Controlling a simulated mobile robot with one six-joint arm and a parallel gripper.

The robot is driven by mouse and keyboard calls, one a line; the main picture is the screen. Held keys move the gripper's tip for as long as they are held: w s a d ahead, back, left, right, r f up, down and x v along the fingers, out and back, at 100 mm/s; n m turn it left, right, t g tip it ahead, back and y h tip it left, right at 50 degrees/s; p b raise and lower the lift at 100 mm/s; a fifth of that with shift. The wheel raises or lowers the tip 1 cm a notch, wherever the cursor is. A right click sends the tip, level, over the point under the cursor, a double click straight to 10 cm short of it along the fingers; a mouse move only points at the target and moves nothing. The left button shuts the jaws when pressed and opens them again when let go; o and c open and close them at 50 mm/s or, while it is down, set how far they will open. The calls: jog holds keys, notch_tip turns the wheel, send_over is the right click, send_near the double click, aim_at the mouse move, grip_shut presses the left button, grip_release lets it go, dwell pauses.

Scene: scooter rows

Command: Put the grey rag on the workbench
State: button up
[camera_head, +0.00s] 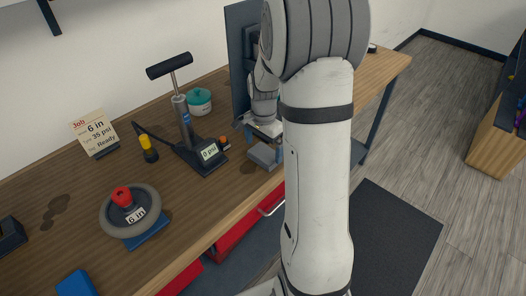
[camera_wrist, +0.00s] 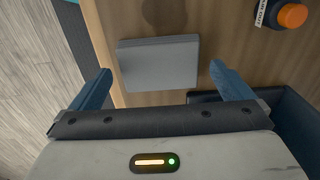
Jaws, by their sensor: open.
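The grey rag (camera_head: 263,155) is a flat, folded grey block lying on the wooden workbench (camera_head: 75,190), close to its front edge. In the wrist view the rag (camera_wrist: 158,63) lies beyond and between my two blue fingertips, with bare wood around it. My gripper (camera_wrist: 160,72) is open, with nothing held between its fingers. In the head view my gripper (camera_head: 265,130) is just behind the rag, partly hidden by my arm. I cannot tell how high the fingertips are above the bench.
A wheel (camera_head: 130,210), job card (camera_head: 96,132) and teal-lidded jar (camera_head: 199,101) are also on the bench. A dark upright panel (camera_head: 240,50) stands behind my gripper.

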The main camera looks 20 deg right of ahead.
aim_at(263, 153)
notch_tip(263, 153, up, 8)
jog(key=s+a+r+n+t, duration=0.1)
jog(key=s+a+r+n, duration=0.1)
jog(key=s+a+n, duration=0.3)
jog(key=s+a+r+n+t, duration=0.1)
jog(key=s+a+n, duration=0.5)
jog(key=s, duration=0.8)
jog(key=r+n, duration=0.1)
jog(key=n, duration=0.1)
jog(key=shift+s+a+r+n+t, duration=0.2)
jog(key=shift+r+n+t, duration=0.1)
jog(key=shift+t, duration=0.1)
